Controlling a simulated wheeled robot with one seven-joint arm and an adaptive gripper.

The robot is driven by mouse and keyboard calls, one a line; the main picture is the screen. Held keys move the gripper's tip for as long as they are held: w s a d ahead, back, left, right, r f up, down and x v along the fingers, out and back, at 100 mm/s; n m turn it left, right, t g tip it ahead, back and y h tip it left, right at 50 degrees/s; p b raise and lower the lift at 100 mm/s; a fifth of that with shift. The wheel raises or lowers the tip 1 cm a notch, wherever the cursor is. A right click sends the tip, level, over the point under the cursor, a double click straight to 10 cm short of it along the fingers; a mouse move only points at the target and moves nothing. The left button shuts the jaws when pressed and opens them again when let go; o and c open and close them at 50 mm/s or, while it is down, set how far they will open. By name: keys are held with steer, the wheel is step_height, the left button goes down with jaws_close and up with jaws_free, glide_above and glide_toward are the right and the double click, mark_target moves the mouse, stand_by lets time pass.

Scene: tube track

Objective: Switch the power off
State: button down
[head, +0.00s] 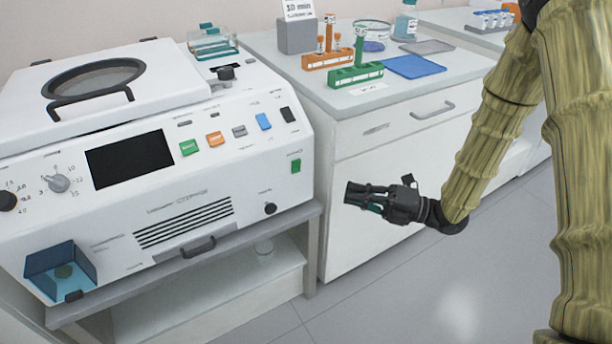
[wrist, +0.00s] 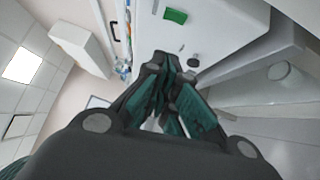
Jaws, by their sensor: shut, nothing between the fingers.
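A white benchtop machine (head: 185,185) with a dark, blank display (head: 130,158) stands at the left of the head view. The green switch also shows in the wrist view (wrist: 175,16). My gripper (head: 348,193) is shut and empty, to the right of the machine, apart from the panel, its fingers pointing left. It also shows in the wrist view (wrist: 165,62).
Green, orange, grey and blue buttons (head: 264,121) line the upper panel. A blue tray (head: 20,268) juts from the machine's lower left. A white cabinet (head: 375,160) stands right of the machine, carrying test-tube racks (head: 355,75). The floor (head: 400,290) in front is clear.

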glide_toward(297, 167)
steer(key=s+a, duration=0.4)
steer(key=a, duration=0.2)
steer(key=shift+w+a+r, duration=0.2)
steer(key=shift+w+a, duration=0.05)
steer(key=shift+w, duration=0.3)
steer(key=shift+w+a+r, duration=0.2)
steer(key=shift+w+r, duration=0.05)
steer(key=shift+w, duration=0.35)
steer(key=shift+w+a+r, duration=0.2)
steer(key=shift+w+a, duration=0.05)
steer(key=shift+w, duration=0.3)
